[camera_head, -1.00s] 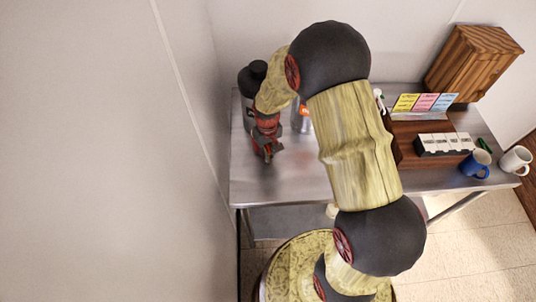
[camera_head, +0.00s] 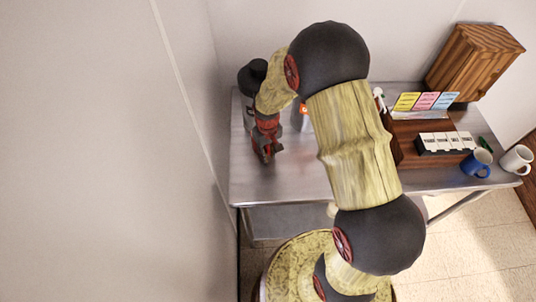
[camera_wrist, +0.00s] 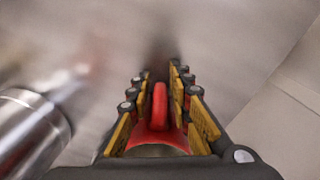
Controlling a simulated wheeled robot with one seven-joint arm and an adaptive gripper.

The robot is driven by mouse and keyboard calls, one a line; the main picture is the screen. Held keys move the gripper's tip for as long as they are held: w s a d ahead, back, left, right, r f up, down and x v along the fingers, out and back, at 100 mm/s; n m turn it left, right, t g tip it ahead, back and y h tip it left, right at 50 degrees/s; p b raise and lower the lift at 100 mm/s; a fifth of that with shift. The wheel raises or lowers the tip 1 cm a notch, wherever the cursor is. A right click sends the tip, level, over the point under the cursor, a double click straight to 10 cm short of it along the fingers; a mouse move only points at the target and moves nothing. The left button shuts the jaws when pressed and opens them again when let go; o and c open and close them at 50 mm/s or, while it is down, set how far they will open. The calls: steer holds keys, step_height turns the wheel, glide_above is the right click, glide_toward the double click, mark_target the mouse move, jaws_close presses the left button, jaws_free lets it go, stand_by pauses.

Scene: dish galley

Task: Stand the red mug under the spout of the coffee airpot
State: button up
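My gripper (camera_head: 265,152) is low over the left part of the steel table, fingers pointing down. In the wrist view, the red mug (camera_wrist: 158,138) is between the finger pads (camera_wrist: 160,97), its curved handle standing out between the fingers. The pads appear closed on it. In the head view my gripper and wrist mostly hide the mug. A grey container with an orange mark (camera_head: 304,118) shows beside my arm; I cannot tell which is the coffee airpot. The spout is hidden.
A steel cylinder (camera_wrist: 22,132) is close on the left in the wrist view. The steel table (camera_head: 285,183) is bare in front of my gripper. A blue mug (camera_head: 476,163), a white mug (camera_head: 516,160) and a wooden box (camera_head: 473,62) are at the right. A wall borders the left.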

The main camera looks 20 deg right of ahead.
steer(key=shift+o, duration=1)
